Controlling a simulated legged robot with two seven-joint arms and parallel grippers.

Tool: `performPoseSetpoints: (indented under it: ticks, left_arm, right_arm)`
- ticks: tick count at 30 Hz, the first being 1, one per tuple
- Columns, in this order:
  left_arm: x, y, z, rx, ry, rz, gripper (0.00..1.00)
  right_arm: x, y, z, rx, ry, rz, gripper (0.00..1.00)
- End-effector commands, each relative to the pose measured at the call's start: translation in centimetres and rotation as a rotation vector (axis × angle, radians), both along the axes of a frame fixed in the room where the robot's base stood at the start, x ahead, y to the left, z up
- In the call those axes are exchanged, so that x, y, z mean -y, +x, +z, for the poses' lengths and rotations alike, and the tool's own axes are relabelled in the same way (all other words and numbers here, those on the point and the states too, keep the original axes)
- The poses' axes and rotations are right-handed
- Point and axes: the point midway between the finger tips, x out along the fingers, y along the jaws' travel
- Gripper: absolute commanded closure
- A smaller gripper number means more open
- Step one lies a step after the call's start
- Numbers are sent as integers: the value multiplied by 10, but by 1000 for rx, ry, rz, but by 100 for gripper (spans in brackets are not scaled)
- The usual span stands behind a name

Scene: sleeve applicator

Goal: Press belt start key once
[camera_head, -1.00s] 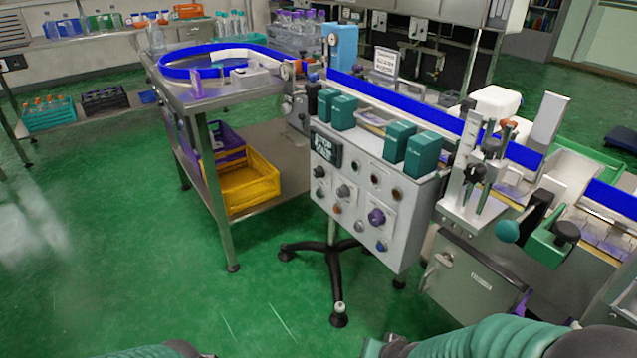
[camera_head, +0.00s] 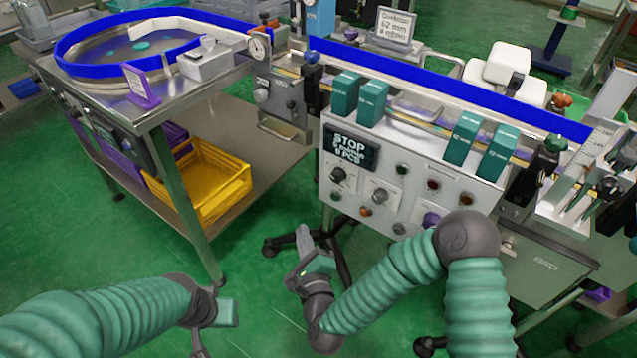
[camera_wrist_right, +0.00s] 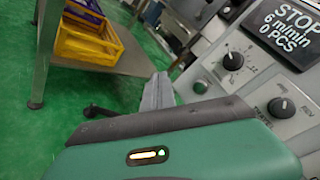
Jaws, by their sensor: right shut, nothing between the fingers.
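The control panel (camera_head: 345,212) is on the white box front, with a display (camera_head: 350,149) reading STOP, 6 m/min, 0 PCS. Below and beside it are round keys and knobs: a green key (camera_head: 402,169), a dark red key (camera_head: 433,184), a small green key (camera_head: 335,196), an orange-red key (camera_head: 365,211) and a purple knob (camera_head: 430,219). Their labels are too small to read. My right gripper (camera_head: 303,240) is shut and empty, left of and below the panel, apart from it. It also shows in the right wrist view (camera_wrist_right: 158,92). My left gripper (camera_head: 228,312) is low at front left, its fingers unclear.
The steel table (camera_head: 160,105) with a blue-rimmed turntable stands at left, a yellow crate (camera_head: 215,185) on its shelf. Teal blocks (camera_head: 345,95) line the conveyor above the panel. The box's black stand leg (camera_head: 270,246) is near my right gripper. My right forearm covers the panel's lower right.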

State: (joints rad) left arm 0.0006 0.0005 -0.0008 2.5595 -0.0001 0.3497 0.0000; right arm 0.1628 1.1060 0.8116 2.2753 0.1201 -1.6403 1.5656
Motion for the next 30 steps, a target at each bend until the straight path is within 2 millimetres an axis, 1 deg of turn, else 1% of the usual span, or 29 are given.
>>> performPoseSetpoints:
  ticks: [4,11,14,17,24,30]
  left_arm:
    - [0,0,1,0,0,-1,64]
    - [1,0,0,0,-1,-2,64]
    - [1,0,0,0,0,-2,64]
    - [0,0,0,0,0,-1,64]
    - [0,0,0,0,0,-1,64]
    - [0,0,0,0,0,-1,64]
  right_arm:
    - [5,0,3,8,46,-27,100]
    - [-1,1,2,7,34,-25,100]
    - [-1,4,2,7,31,-24,100]
    - [5,11,3,9,30,-26,100]
    - [28,40,3,9,31,-27,100]
    - [42,61,3,7,31,-25,100]
